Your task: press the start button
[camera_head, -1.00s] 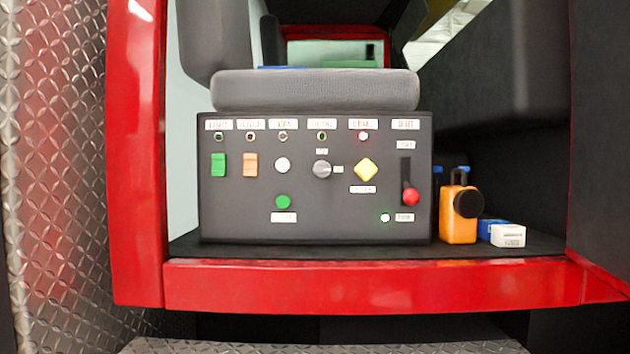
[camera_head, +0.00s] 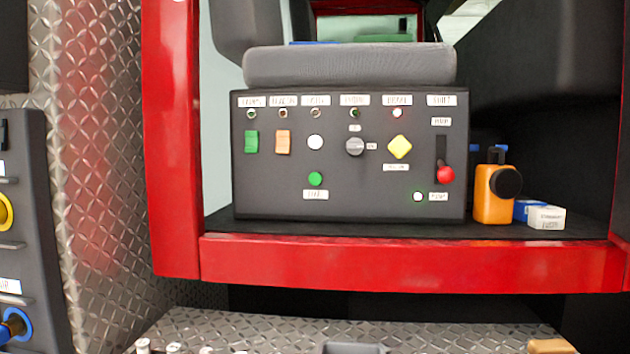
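A dark grey control box (camera_head: 265,200) stands inside a red-framed cab opening in the head view. A round green button (camera_head: 315,179) sits low on its front, left of the middle, above a small white label (camera_head: 315,195) that is too blurred to read surely. It is the only round green button on the box and nothing covers it. My gripper is not seen in this view.
The box also has a green rocker (camera_head: 251,142), an orange rocker (camera_head: 283,141), a white button (camera_head: 315,142), a rotary knob (camera_head: 355,147), a yellow diamond button (camera_head: 400,147) and a red-knobbed lever (camera_head: 446,175). A red sill (camera_head: 410,262) runs below. An orange lamp (camera_head: 493,195) stands right.

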